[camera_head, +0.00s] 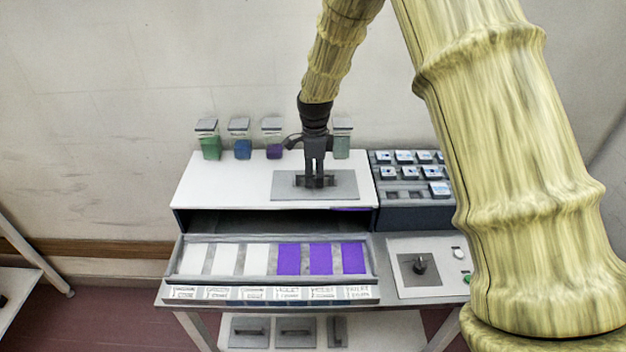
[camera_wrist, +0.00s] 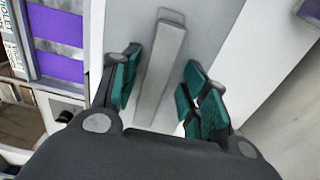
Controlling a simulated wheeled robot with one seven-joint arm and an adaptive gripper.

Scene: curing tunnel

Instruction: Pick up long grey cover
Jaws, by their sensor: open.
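The long grey cover (camera_head: 345,186) is a flat grey plate lying on the white top of the curing unit. In the wrist view the cover (camera_wrist: 212,30) carries a raised grey bar handle (camera_wrist: 160,70). My gripper (camera_head: 316,182) is over the cover, pointing down, and hides part of the handle in the head view. In the wrist view my gripper (camera_wrist: 160,88) is open, with its green-padded fingers on either side of the handle and a gap at each side. I cannot tell the exact fingertip height above the plate.
Several jars with coloured contents (camera_head: 240,140) stand behind the unit. A rack of small labelled boxes (camera_head: 410,172) is to the right. An open drawer with white and purple strips (camera_head: 265,258) juts out in front, beside a knob panel (camera_head: 420,268). Smaller handled plates (camera_head: 295,332) lie on the lower shelf.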

